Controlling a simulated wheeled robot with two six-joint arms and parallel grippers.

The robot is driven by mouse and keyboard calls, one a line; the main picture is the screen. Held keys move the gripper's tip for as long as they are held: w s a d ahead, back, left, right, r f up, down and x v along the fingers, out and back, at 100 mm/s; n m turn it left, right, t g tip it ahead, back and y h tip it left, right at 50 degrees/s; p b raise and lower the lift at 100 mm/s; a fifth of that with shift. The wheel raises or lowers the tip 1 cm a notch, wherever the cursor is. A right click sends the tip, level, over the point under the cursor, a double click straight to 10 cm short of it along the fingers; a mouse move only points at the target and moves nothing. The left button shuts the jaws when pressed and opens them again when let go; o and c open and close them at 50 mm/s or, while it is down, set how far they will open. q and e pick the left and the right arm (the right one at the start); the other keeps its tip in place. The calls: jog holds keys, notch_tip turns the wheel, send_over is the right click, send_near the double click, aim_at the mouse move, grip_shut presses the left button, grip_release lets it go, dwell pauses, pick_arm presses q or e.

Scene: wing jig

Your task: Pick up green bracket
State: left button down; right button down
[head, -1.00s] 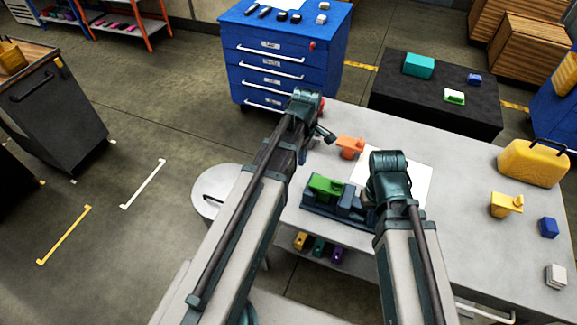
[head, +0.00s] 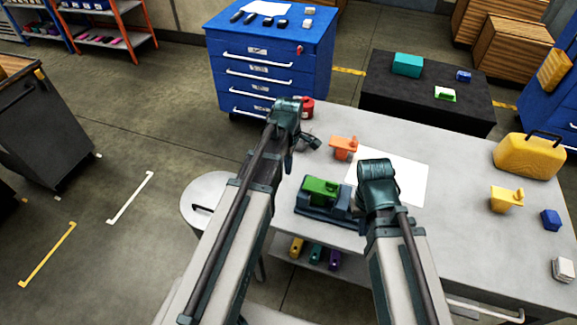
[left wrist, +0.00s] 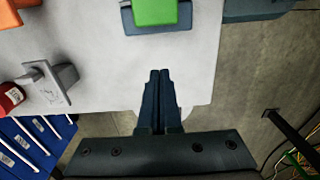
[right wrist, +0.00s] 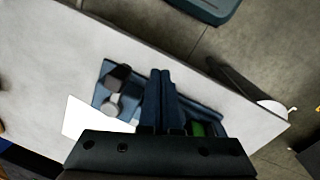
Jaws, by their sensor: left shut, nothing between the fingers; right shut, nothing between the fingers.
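The green bracket (head: 320,188) sits in the dark blue jig (head: 312,211) near the table's front left edge. In the left wrist view the green bracket (left wrist: 155,12) shows at the top, ahead of my left fingertips (left wrist: 158,73) and apart from them. My left gripper is shut and empty. My right gripper (right wrist: 161,74) is shut and empty above the jig's right part. In the right wrist view its fingers hide part of the jig (right wrist: 205,112), and a piece of the green bracket (right wrist: 196,129) shows beside them. In the head view my right wrist hides its fingers.
An orange bracket (head: 343,146) and a white sheet (head: 407,172) lie behind the jig. A grey item (left wrist: 52,85) and a red item (left wrist: 10,97) stand at the table's left. A yellow bracket (head: 506,199) and yellow case (head: 528,157) are right.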

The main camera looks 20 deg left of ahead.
aim_at(306, 181)
pick_arm(q)
jog(key=d+f+b, duration=0.3)
jog(key=d+f, duration=0.1)
jog(key=shift+f, duration=0.1)
dwell(0.4)
jog(key=shift+s+d, duration=0.1)
jog(key=shift+d, duration=0.9)
jog(key=shift+a, duration=0.1)
